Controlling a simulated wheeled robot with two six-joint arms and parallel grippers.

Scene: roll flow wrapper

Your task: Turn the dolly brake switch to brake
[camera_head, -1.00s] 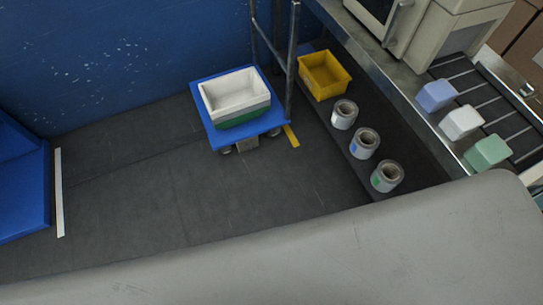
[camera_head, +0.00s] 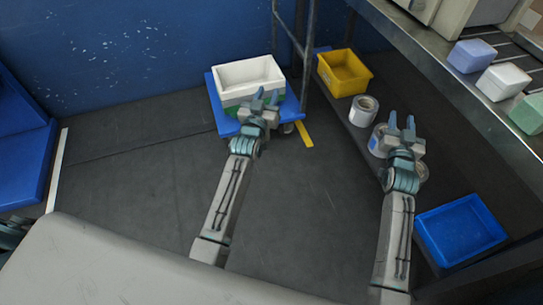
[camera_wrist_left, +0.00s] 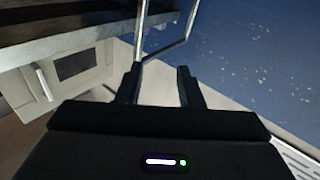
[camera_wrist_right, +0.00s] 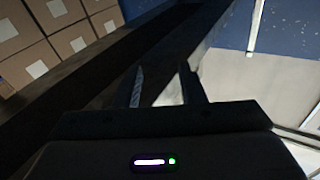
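The blue dolly (camera_head: 293,110) stands on the floor by the blue wall, with a white bin (camera_head: 236,73) stacked on a green one on top. The brake switch cannot be made out; my left arm covers the dolly's near edge. In the head view my left gripper (camera_head: 266,97) overlaps the bins and dolly; the picture does not show contact. It is open and empty in the left wrist view (camera_wrist_left: 158,78). My right gripper (camera_head: 401,124) is over the film rolls on the right, and is open and empty in the right wrist view (camera_wrist_right: 161,78).
A metal post (camera_head: 306,60) rises beside the dolly's right side. A yellow bin (camera_head: 345,76), several rolls (camera_head: 363,110) and a blue tray (camera_head: 460,232) line the lower shelf under the conveyor. Floor to the left is clear.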

